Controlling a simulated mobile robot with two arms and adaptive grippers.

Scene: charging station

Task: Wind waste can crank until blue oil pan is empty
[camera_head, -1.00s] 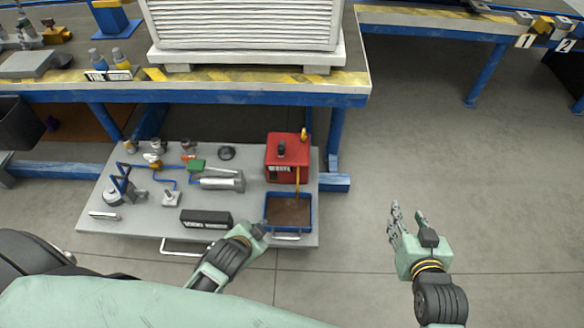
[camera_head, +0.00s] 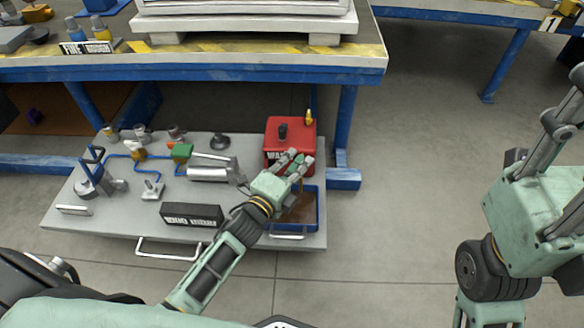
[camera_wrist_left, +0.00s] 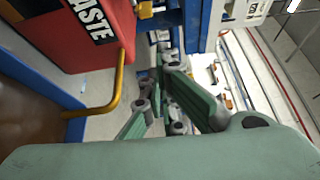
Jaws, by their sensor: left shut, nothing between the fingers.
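The red waste can (camera_head: 299,134) stands at the right back of the grey tray; its label also shows in the left wrist view (camera_wrist_left: 96,20). A black knob (camera_head: 282,131) and a yellow part (camera_head: 309,117) are at its top; I cannot tell which is the crank. The blue oil pan (camera_head: 317,212) sits in front of the can and holds brown liquid. A yellow pipe (camera_wrist_left: 95,109) runs from the can to the pan. My left gripper (camera_head: 297,162) is shut and empty, in front of the can and partly over the pan. My right gripper (camera_head: 574,150) is open and empty at the right.
The grey tray (camera_head: 110,222) also carries a metal cylinder (camera_head: 208,173), a black labelled box (camera_head: 192,215) and several small fittings. The blue workbench (camera_head: 200,73) is above and behind it. Floor to the right of the tray is clear.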

